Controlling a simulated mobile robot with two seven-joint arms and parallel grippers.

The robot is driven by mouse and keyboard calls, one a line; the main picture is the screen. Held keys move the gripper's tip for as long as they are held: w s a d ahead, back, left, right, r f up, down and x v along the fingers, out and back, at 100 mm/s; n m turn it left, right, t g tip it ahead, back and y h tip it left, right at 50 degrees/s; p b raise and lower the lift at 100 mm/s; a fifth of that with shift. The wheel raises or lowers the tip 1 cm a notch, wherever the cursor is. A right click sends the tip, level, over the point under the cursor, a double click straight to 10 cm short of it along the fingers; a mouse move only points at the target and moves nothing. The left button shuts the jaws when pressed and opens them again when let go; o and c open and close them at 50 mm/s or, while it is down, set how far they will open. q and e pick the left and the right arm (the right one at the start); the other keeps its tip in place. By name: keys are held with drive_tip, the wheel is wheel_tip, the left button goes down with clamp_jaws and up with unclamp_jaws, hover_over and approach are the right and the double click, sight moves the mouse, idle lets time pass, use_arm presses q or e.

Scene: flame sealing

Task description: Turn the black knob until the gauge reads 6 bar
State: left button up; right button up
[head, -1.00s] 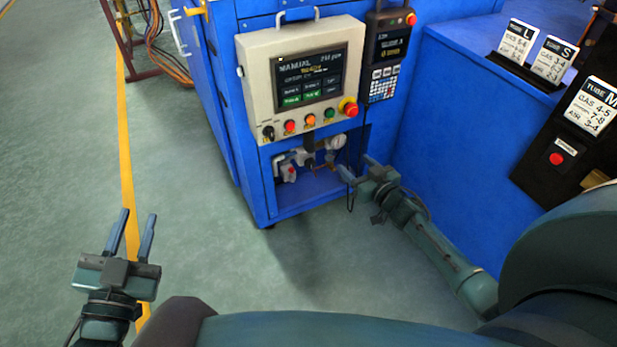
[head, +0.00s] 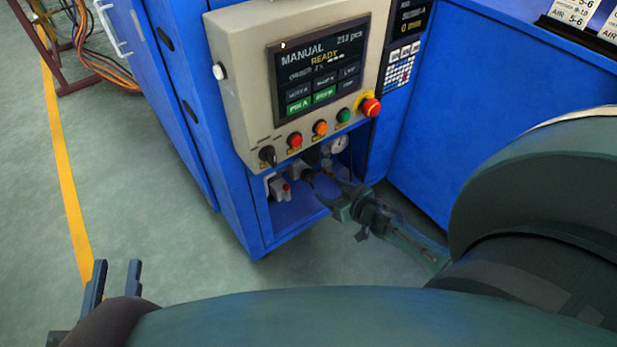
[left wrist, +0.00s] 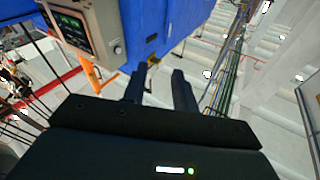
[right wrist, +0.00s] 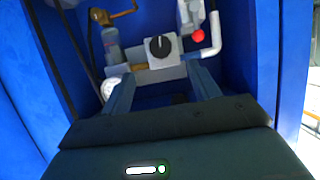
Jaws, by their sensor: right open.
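The black knob (right wrist: 160,46) sits on a light grey block in the right wrist view, a white mark on its face. The round white gauge (head: 340,144) is in the cabinet's lower recess in the head view. It also shows beside my finger in the right wrist view (right wrist: 110,87); its reading is too small to make out. My right gripper (head: 332,192) is open in front of the recess. In its wrist view (right wrist: 161,76) the knob lies just beyond and between the fingertips, apparently untouched. My left gripper (head: 117,265) is open and empty, away to the left.
The recess walls (right wrist: 42,60) are close around my right gripper. A fitting with a red button (right wrist: 198,36) sits beside the knob. The control panel (head: 225,75) with its buttons overhangs the recess. Floor (head: 150,200) is clear at left.

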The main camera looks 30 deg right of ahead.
sight(310, 177)
drive_tip(key=b+x, duration=0.4)
drive_tip(key=x, duration=0.3)
drive_tip(key=shift+w+f, duration=0.3)
drive_tip(key=shift+f, duration=0.05)
drive_tip(key=shift+b+x, duration=0.6)
drive_tip(key=shift+x, duration=0.5)
use_arm(q)
drive_tip(key=shift+w+d+r+m+t+h, duration=0.2)
drive_tip(key=shift+w+r+t+h, duration=0.15)
drive_tip(key=shift+r+h, duration=0.25)
drive_tip(key=shift+w+d+r+m+t+h, duration=0.1)
drive_tip(key=shift+w+r+m+t+h, duration=0.1)
drive_tip(key=shift+r+t+h, duration=0.25)
use_arm(e)
drive_tip(key=shift+w+a, duration=0.1)
drive_tip(key=shift+w, duration=0.4)
drive_tip(key=shift+c, duration=0.3)
drive_tip(key=c, duration=0.9)
